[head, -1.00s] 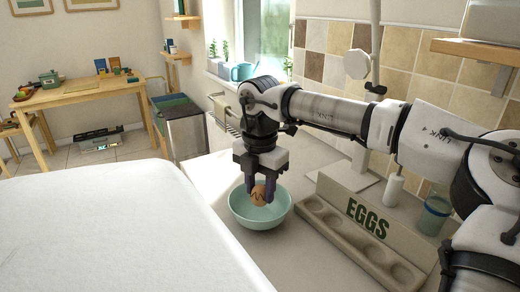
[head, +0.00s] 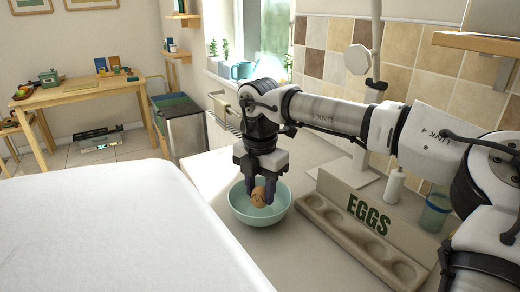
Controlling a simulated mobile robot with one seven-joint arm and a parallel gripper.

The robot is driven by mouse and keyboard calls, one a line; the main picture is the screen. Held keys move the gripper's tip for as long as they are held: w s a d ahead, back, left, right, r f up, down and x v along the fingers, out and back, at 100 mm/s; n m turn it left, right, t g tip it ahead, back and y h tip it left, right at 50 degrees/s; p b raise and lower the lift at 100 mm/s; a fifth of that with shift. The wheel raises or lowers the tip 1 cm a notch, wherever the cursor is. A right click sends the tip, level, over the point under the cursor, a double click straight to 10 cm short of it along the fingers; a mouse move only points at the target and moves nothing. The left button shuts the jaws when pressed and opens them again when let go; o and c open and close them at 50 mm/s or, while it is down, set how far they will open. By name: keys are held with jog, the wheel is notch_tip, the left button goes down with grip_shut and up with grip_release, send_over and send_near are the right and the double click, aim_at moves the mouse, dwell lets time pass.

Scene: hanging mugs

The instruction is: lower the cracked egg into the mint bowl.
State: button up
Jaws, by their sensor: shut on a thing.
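The cracked egg (head: 258,197) is brown with a dark zigzag line on its shell. My gripper (head: 260,199) points down and is shut on the egg, with a finger on each side. The mint bowl (head: 245,216) stands on the counter below the gripper. The egg and fingertips show in front of the bowl's inside, within its rim as seen from here. I cannot tell whether the egg touches the bowl's bottom.
A holder marked EGGS (head: 369,213), with several round hollows, stands right of the bowl. A glass jar (head: 434,213) and a white bottle (head: 394,186) are behind it. A white surface (head: 110,230) fills the left foreground.

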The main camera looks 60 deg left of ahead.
aim_at(260, 187)
jog(key=shift+f+b, duration=0.8)
jog(key=shift+f, duration=0.35)
dwell(0.4)
jog(key=o, duration=0.7)
jog(key=shift+r, duration=0.1)
notch_tip(260, 187, up, 14)
jog(key=shift+f, duration=0.15)
dwell(0.3)
